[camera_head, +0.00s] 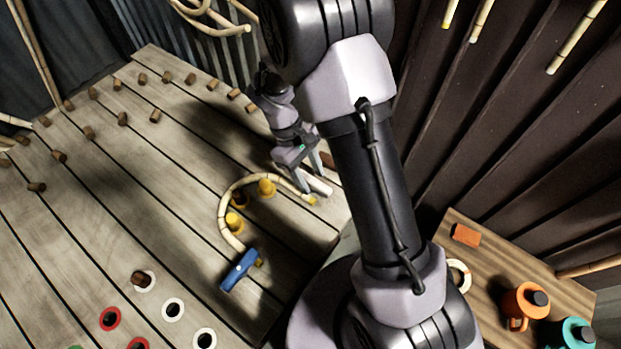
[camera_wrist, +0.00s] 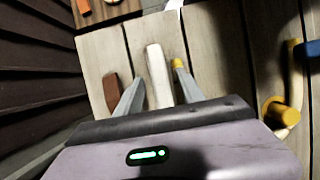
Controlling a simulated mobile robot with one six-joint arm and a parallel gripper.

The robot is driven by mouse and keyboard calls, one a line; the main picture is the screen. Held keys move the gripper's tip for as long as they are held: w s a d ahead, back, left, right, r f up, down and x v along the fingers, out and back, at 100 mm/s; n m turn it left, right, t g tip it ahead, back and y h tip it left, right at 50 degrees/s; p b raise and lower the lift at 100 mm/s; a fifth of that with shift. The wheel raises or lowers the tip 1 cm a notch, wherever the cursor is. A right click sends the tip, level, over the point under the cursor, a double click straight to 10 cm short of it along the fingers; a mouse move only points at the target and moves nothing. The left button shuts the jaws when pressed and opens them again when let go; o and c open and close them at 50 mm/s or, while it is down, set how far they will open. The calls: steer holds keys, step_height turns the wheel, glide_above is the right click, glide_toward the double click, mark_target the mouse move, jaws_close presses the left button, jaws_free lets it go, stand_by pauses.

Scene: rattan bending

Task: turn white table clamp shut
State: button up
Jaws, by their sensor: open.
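The white table clamp (camera_wrist: 158,75) shows as a white bar on the grey planks in the wrist view. In the head view the white clamp (camera_head: 320,187) is partly hidden by my gripper (camera_head: 311,180). My gripper is open, one finger on each side of the white bar; I cannot tell whether either touches it. A rattan pole (camera_head: 222,207) curves around yellow pegs (camera_head: 267,187). Its yellow-tipped end (camera_head: 310,200) lies beside the white clamp. A blue clamp (camera_head: 238,270) sits at the pole's other end.
A brown block (camera_wrist: 112,88) lies left of my fingers in the wrist view. Several brown pegs (camera_head: 123,118) stand across the plank table (camera_head: 160,215). A side table (camera_head: 500,265) at right holds an orange mug (camera_head: 522,302) and a teal mug (camera_head: 572,334).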

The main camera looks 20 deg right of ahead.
jaws_close()
steer(key=shift+m+p, duration=0.3)
steer(key=m+y+p, duration=0.1)
steer(key=m, duration=0.2)
steer(key=shift+d+r+g, duration=0.1)
steer(key=shift+d+g, duration=0.05)
steer(key=shift+g, duration=0.15)
steer(key=m+y+p, duration=0.1)
steer(key=m, duration=0.1)
steer(key=m+y, duration=0.1)
steer(key=m, duration=0.2)
steer(key=shift+d+m+y+p, duration=0.15)
steer(key=shift+m+y+p, duration=0.15)
steer(key=shift+p, duration=0.05)
steer(key=m, duration=0.2)
steer(key=m+y, duration=0.1)
steer(key=m, duration=0.1)
steer(key=shift+d+y, duration=0.1)
steer(key=shift+y, duration=0.2)
steer(key=shift+m+t+y+b, duration=0.25)
steer(key=shift+m+t, duration=0.2)
steer(key=shift+m, duration=0.7)
steer(key=shift+m+t+y+b, duration=0.1)
steer(key=shift+m+t+y, duration=0.3)
steer(key=shift+m, duration=0.75)
